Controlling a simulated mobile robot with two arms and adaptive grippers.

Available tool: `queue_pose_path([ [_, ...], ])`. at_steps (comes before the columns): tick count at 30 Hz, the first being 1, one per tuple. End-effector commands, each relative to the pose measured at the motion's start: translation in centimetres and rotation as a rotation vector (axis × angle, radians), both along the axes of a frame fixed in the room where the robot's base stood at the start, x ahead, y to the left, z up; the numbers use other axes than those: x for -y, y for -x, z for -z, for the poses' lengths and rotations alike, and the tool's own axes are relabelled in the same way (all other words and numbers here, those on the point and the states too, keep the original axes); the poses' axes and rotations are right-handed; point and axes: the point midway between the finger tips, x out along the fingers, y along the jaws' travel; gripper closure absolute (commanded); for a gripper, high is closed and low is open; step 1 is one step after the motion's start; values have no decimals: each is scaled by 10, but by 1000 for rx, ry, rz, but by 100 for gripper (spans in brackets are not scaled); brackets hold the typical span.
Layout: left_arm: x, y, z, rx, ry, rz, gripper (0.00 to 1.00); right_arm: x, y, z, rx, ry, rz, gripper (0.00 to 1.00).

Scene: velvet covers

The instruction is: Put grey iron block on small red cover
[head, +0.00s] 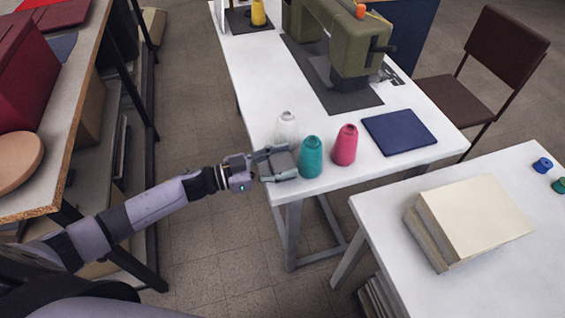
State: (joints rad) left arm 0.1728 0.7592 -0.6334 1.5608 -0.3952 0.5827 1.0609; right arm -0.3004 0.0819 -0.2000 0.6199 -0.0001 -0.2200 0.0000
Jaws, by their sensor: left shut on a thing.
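My left gripper (283,164) reaches in from the left at the near left corner of the white sewing table (360,182). It is shut on the small grey iron block (282,161), which shows between its fingers beside the teal thread cone. I cannot tell whether the block touches the tabletop. A dark red flat piece (63,14) lies on the left bench at the top left; I cannot tell whether it is the small red cover. My right gripper is not in view.
White (287,127), teal (311,158) and pink (345,146) thread cones stand close to my gripper. A navy cover (399,132) lies to their right. A green sewing machine (345,45) stands behind. A cream book stack (472,218) sits on the right table.

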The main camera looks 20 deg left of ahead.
Motion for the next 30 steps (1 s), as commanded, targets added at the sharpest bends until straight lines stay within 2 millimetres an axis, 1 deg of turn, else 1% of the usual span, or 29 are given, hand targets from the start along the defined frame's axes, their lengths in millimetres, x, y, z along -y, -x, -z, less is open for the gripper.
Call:
queue_pose_path([
  [1,0,-1,-7,7,5,2,100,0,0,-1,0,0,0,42],
  [5,0,-1,-19,8,4,2,100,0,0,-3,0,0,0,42],
  [11,0,-1,-51,10,3,4,100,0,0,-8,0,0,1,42],
  [24,0,0,-150,10,0,3,100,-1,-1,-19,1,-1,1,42],
  [27,0,-1,-169,10,0,3,100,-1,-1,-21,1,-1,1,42],
  [30,0,-1,-183,9,1,2,100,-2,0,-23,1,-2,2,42],
])
